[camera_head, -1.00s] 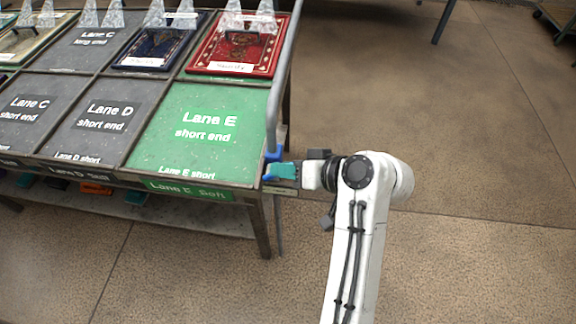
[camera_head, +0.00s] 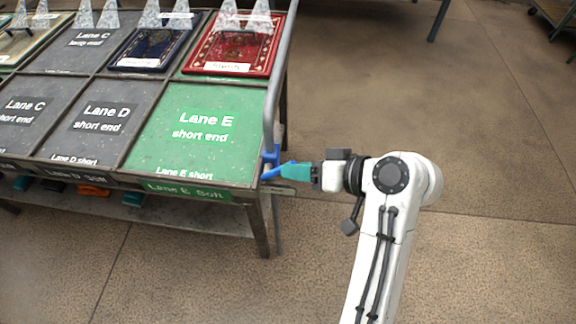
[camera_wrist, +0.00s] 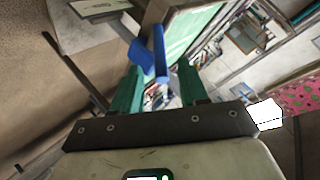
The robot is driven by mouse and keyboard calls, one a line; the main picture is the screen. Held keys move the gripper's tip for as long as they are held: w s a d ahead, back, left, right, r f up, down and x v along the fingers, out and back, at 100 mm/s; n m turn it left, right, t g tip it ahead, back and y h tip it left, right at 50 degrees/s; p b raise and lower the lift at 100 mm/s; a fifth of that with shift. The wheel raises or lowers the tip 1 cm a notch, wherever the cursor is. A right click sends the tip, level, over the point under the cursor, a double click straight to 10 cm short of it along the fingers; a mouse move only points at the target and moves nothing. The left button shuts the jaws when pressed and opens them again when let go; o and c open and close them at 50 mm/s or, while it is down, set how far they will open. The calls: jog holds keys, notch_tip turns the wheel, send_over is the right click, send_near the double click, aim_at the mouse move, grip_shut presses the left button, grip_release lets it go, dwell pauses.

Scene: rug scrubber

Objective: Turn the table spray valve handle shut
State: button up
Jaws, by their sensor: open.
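The blue valve handle (camera_head: 270,174) sits on a grey pipe (camera_head: 270,110) at the right front corner of the table. In the wrist view the blue handle (camera_wrist: 140,56) shows just ahead of the fingertips, with an upright blue part (camera_wrist: 159,52) beside it. My gripper (camera_head: 286,171) has teal fingers and is just right of the handle, pointing left at it. In the wrist view my gripper (camera_wrist: 160,72) has its two fingers apart with nothing held between them. I cannot tell whether a fingertip touches the handle.
The table has a green Lane E panel (camera_head: 203,135) and grey panels for Lanes C and D. A red rug (camera_head: 235,50) and a dark blue rug (camera_head: 155,50) lie toward the back. A lower shelf (camera_head: 180,217) runs beneath.

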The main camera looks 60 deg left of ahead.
jog(key=v, duration=0.6)
jog(key=shift+c, duration=0.3)
